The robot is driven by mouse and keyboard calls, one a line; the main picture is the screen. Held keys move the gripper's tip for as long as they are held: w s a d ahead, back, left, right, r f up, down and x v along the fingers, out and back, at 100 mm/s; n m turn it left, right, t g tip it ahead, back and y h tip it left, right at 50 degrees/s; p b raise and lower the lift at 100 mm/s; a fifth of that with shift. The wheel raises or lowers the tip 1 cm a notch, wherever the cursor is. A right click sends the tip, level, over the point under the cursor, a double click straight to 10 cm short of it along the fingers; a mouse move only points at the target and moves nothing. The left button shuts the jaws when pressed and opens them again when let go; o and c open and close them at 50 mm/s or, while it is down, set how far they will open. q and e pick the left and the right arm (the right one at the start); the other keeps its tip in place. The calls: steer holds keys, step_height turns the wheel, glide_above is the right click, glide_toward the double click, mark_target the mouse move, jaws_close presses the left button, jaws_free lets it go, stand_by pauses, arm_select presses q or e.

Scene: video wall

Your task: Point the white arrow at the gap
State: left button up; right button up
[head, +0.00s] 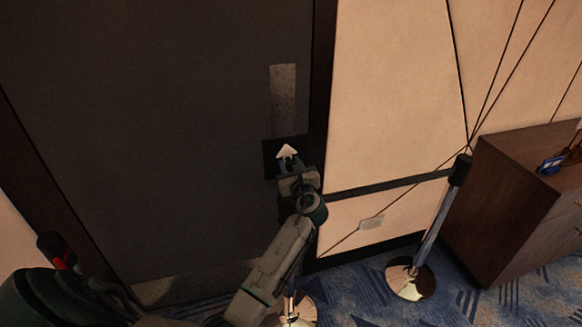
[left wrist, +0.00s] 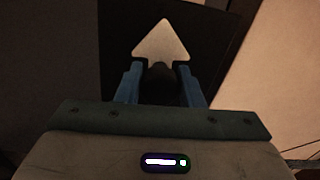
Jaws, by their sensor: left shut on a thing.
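The white arrow (head: 287,152) sits on a dark plate (head: 270,160) on the grey door. In the head view its tip points up. In the left wrist view the arrow (left wrist: 161,42) also points up, and a dark rounded piece (left wrist: 158,76) lies below it between my blue fingers. My left gripper (head: 289,166) is shut on this piece at the arrow's base, which the fingers partly hide. I cannot make out the gap in either view. My right gripper is not in view.
A dark door frame (head: 321,90) and a tan panelled wall (head: 390,90) stand right of the plate. A stanchion (head: 435,225) with a shiny round base and a brown cabinet (head: 510,200) stand farther right. Another shiny base (head: 300,313) is beside my forearm on blue carpet.

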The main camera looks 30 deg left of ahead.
arm_select(q)
steer(key=n, duration=0.1)
steer(key=n+b, duration=0.1)
steer(key=n, duration=0.1)
steer(key=n+b, duration=0.1)
steer(key=shift+f, duration=0.25)
steer(key=n+b, duration=0.3)
steer(key=n, duration=0.1)
steer(key=shift+s+a+n+b, duration=0.1)
steer(key=shift+n+b, duration=0.3)
steer(key=n+b, duration=0.4)
steer(key=n, duration=0.1)
steer(key=shift+f+n+b, duration=0.1)
steer(key=shift+n+b, duration=0.25)
steer(key=shift+n, duration=0.05)
steer(key=shift+n+b, duration=0.6)
steer(key=shift+n, duration=0.6)
steer(key=o, duration=0.9)
steer(key=shift+o, duration=0.2)
